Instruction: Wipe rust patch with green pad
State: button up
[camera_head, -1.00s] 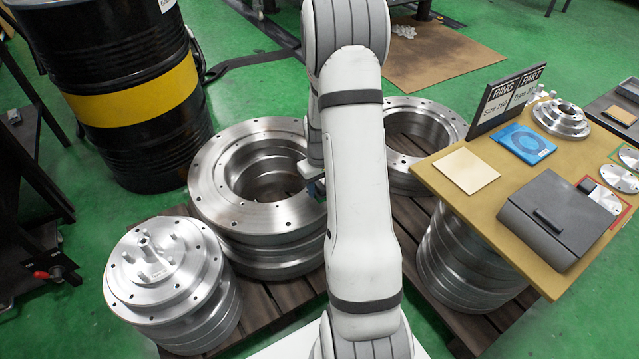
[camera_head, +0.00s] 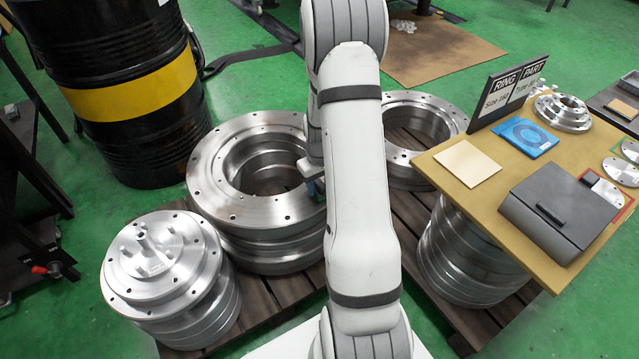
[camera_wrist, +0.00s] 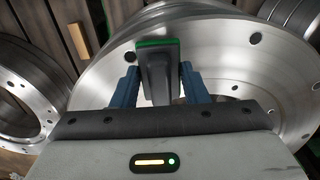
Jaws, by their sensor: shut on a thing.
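In the wrist view my gripper (camera_wrist: 158,84) has its two blue fingers shut on the dark handle of the green pad (camera_wrist: 150,43). The pad's green edge shows at the far end of the handle, in front of the flat rim of a large steel ring (camera_wrist: 222,42). I cannot tell whether the pad touches the rim. In the head view this large flanged ring (camera_head: 212,190) stands left of my arm, and my arm hides most of the gripper and the pad. A faint brownish tint shows on the ring's rim; I cannot make out a distinct rust patch.
A capped steel part (camera_head: 150,262) stands front left, and another ring (camera_head: 425,120) stands behind my arm. A black and yellow drum (camera_head: 125,90) is at the back left. On the right, a table (camera_head: 440,165) holds a sign (camera_head: 508,92), a blue packet (camera_head: 525,137) and a grey box (camera_head: 560,210).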

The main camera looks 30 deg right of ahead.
jog(key=shift+f+b, duration=0.55)
jog(key=shift+f, duration=0.4)
jog(key=shift+w+d+r, duration=0.1)
jog(key=shift+w+d, duration=0.25)
jog(key=shift+d, duration=0.45)
jog(key=shift+w+d+r, duration=0.1)
jog(key=shift+w+d, duration=0.2)
jog(key=shift+d, duration=0.5)
jog(key=shift+w+d+f+p, duration=0.15)
jog(key=shift+w+d, duration=0.2)
jog(key=shift+d, duration=0.45)
jog(key=shift+w+d+f+p, duration=0.15)
jog(key=shift+w+d, duration=0.15)
jog(key=shift+d, duration=0.5)
jog(key=shift+r, duration=0.25)
jog(key=shift+s+a+f, duration=0.1)
jog(key=shift+s+a, duration=0.25)
jog(key=shift+a, duration=0.5)
jog(key=shift+s+a+f, duration=0.1)
jog(key=shift+s+a, duration=0.25)
jog(key=shift+a, duration=0.5)
jog(key=shift+s+a, duration=0.35)
jog(key=shift+a, duration=0.45)
jog(key=shift+s+a, duration=0.35)
jog(key=shift+a, duration=0.45)
